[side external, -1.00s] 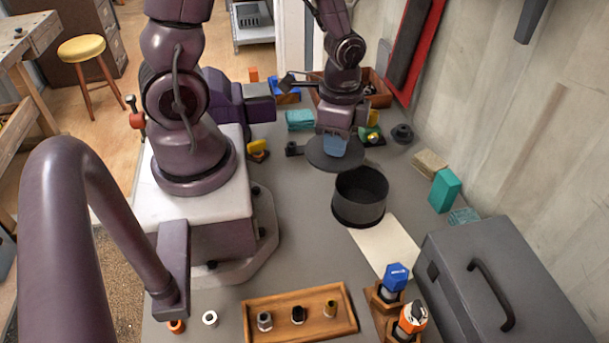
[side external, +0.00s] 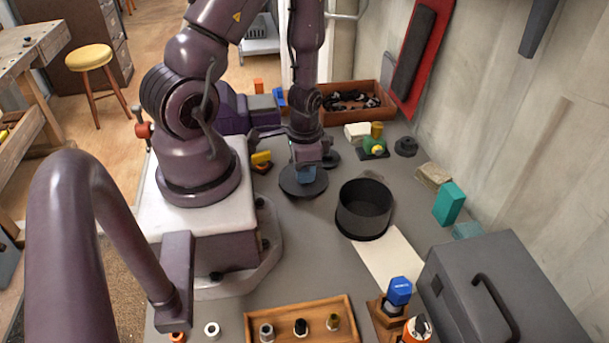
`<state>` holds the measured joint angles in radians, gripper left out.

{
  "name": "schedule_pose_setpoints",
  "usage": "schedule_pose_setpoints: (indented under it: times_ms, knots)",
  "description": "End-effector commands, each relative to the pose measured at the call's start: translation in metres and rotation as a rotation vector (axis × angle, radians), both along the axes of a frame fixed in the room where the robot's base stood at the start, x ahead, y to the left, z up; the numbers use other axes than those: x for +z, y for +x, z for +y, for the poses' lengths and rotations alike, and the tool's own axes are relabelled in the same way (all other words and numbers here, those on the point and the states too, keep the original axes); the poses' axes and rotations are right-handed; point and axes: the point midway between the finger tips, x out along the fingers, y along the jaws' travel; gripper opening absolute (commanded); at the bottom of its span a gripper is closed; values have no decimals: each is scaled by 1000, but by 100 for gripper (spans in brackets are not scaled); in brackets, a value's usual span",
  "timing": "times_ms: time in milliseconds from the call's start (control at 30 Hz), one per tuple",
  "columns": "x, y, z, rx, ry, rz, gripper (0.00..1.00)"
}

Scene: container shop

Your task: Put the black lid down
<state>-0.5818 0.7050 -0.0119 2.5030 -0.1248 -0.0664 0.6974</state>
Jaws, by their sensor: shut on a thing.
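The black lid (side external: 311,186) is a dark round disc, just left of and behind the black pot. My gripper (side external: 304,174) is above the lid's middle and shut on it; its fingers hide the grip point. The lid is low over the grey bench, and I cannot tell whether it touches the surface. The black pot (side external: 364,209) stands open and upright on the bench, with no lid on it.
A pale sheet (side external: 392,262) lies in front of the pot. A grey toolbox (side external: 480,285) and teal box (side external: 449,204) are at right. A wooden tray (side external: 283,312) is in front. A parts bin (side external: 352,112) stands behind. Bare bench lies left of the pot.

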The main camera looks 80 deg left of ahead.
Motion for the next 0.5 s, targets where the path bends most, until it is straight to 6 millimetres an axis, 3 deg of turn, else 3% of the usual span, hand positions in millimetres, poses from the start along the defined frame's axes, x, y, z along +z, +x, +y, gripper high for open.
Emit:
schedule_pose_setpoints:
  times_ms: [200, 500]
  knots:
    - [-20, 0, 0, -1, -1, 0, 0]
    - [-21, 0, 0, -1, 0, -1, 0]
